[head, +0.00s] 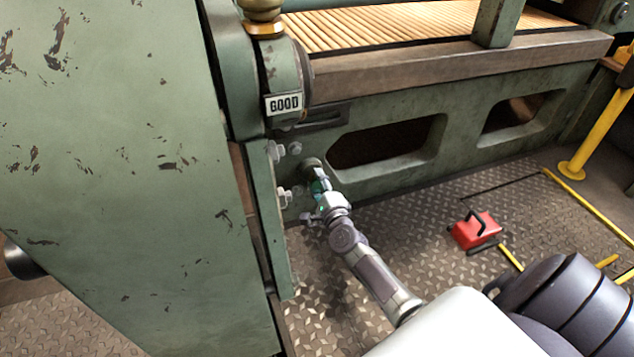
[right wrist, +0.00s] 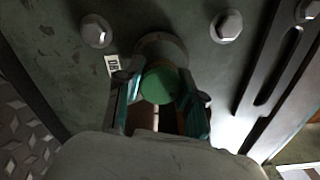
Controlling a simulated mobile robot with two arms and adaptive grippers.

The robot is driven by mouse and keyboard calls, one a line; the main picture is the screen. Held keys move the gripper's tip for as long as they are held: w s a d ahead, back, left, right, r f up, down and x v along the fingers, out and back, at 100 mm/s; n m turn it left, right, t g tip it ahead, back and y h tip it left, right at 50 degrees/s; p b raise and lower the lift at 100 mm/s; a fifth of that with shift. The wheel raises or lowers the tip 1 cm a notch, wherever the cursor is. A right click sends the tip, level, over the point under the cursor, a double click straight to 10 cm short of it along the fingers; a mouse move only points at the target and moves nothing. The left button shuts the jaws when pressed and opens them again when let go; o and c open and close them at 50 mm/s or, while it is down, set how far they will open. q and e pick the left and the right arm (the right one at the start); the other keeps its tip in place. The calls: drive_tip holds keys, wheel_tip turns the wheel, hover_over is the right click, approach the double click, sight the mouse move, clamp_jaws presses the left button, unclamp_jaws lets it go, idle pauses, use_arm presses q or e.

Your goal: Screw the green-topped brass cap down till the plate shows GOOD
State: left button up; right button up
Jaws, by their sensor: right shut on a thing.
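The green-topped cap (right wrist: 160,85) shows in the right wrist view, seated on a round fitting on the green panel. Its brass side is hardly visible. My right gripper (right wrist: 158,92) has its two fingers on either side of the cap and is shut on it. In the head view this gripper (head: 320,183) is low beside the machine frame, hiding most of the cap. A small lettered plate (right wrist: 112,64) by the left finger is partly hidden and not clearly legible. My left gripper is not in view.
Hex bolts (head: 295,148) stick out of the frame close to my right gripper, and a slotted bar (right wrist: 272,75) lies to its right in the wrist view. A red box (head: 475,229) sits on the patterned floor (head: 400,225). A yellow post (head: 600,130) stands at right.

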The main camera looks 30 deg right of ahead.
drive_tip(key=shift+f, duration=0.1)
drive_tip(key=o, duration=1.2)
drive_tip(key=shift+c, duration=0.2)
